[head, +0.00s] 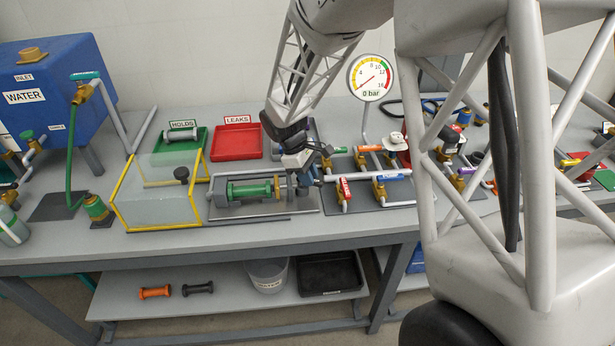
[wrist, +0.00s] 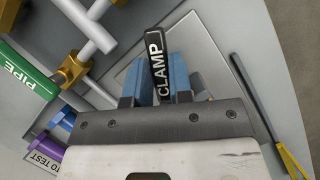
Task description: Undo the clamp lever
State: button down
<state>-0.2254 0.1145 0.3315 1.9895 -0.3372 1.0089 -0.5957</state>
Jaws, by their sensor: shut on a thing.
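The clamp lever is a black handle marked CLAMP (wrist: 156,62). In the wrist view it stands between the two blue fingers of my gripper (wrist: 158,78), which are shut on it. In the head view my gripper (head: 306,176) is at the right end of the clamp fixture, and the lever is hidden there by the gripper. A green pipe piece (head: 250,190) lies in the fixture, left of my gripper. The grey base plate (head: 305,207) of the fixture shows under it.
A yellow-framed clear guard (head: 160,208) stands left of the fixture. Green and red trays (head: 236,153) lie behind. Pipework with a red-handled valve (head: 345,190) and a blue-handled valve (head: 378,188) is close on the right. A gauge (head: 371,78) reads 0 bar.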

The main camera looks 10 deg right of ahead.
jog(key=n+t, duration=0.1)
jog(key=n, duration=0.2)
jog(key=w+n+t, duration=0.1)
jog(key=n, duration=0.2)
jog(key=shift+d, duration=0.1)
dwell(0.5)
jog(key=c, duration=1.3)
grip_release()
jog(key=shift+v, duration=3.9)
jog(key=shift+s, duration=0.15)
